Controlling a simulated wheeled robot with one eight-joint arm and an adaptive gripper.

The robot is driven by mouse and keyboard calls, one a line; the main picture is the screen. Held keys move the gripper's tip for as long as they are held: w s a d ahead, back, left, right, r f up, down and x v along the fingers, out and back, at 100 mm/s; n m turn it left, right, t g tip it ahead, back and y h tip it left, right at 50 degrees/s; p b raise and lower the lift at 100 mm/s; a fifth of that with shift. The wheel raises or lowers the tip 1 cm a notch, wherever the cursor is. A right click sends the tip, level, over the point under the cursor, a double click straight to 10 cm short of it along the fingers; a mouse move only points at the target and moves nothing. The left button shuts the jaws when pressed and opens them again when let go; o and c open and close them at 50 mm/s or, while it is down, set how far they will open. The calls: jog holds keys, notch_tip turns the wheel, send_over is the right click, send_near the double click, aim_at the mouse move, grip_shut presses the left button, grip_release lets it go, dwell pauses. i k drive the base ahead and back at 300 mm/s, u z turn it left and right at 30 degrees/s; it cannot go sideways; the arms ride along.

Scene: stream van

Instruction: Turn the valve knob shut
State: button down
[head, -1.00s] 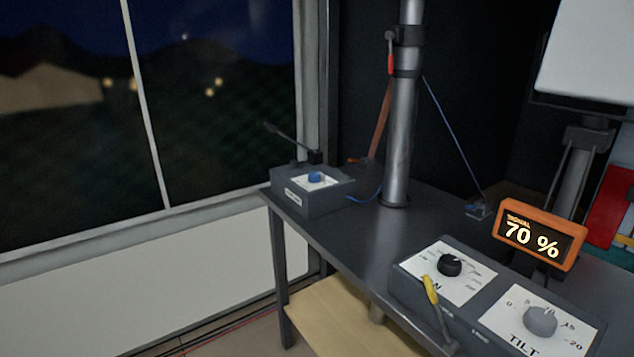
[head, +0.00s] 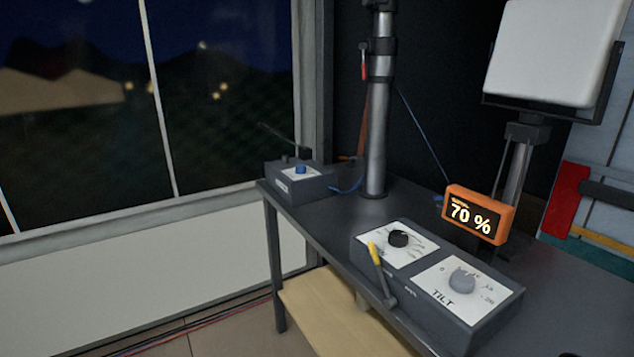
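A small blue knob (head: 300,169) sits on the white top plate of a dark grey box (head: 302,188) at the far left corner of the dark bench. A blue hose runs from this box toward the metal mast. The knob is small in the picture, and its setting cannot be read. It is the likeliest valve knob, but no readable label confirms it. My gripper is not in view.
A control box (head: 440,322) with a black knob (head: 398,239), a grey tilt knob (head: 462,281) and a yellow-handled lever (head: 376,258) stands on the bench (head: 330,229). An orange display (head: 475,215) reads 70 %. The mast (head: 376,135) rises behind. Floor shows at lower left.

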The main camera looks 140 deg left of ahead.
aim_at(300, 168)
jog(key=i, duration=1.3)
jog(key=u, duration=5.2)
jog(key=i, duration=1)
